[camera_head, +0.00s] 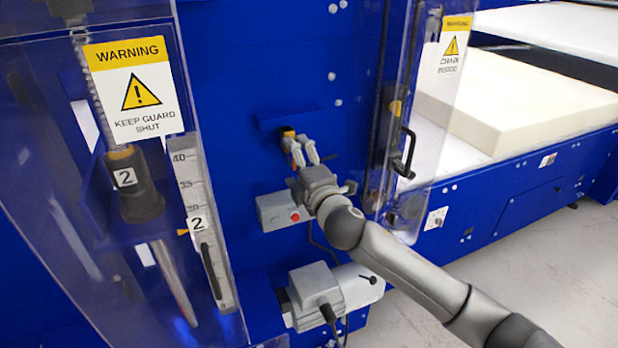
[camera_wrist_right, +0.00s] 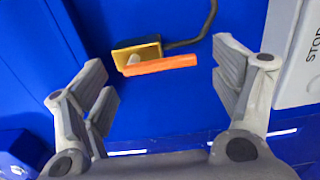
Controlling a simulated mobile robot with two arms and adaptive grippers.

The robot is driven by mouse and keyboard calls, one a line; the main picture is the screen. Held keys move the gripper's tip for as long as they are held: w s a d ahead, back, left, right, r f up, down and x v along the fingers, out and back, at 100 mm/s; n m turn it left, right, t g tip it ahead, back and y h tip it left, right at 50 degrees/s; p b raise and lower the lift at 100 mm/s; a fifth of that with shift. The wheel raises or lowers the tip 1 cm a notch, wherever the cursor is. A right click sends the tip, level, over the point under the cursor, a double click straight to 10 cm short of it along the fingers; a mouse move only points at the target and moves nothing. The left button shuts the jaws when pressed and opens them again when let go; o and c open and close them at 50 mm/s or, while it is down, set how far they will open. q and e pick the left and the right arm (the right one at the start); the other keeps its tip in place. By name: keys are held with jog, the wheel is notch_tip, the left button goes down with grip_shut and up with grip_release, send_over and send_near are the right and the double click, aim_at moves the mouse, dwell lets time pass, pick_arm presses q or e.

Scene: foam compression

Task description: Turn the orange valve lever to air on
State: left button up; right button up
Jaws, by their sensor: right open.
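The orange valve lever (camera_wrist_right: 160,65) shows in the right wrist view, lying nearly level across a brass valve body (camera_wrist_right: 136,52) on the blue panel. My right gripper (camera_wrist_right: 165,95) is open, with one finger on each side of the lever's line and a gap to it; nothing is between its pads. In the head view my right gripper (camera_head: 300,150) reaches up to the valve (camera_head: 288,133) below a small blue ledge. There its fingers hide most of the lever. My left gripper is in neither view.
A grey box with a red button (camera_head: 295,216) sits just below the gripper. A motor (camera_head: 332,292) is lower down. Clear guards with warning labels stand left (camera_head: 133,90) and right (camera_head: 452,47). A foam block (camera_head: 520,100) lies on the conveyor at right.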

jog(key=v, duration=1)
jog(key=shift+s+d, duration=0.15)
jog(key=shift+s, duration=0.25)
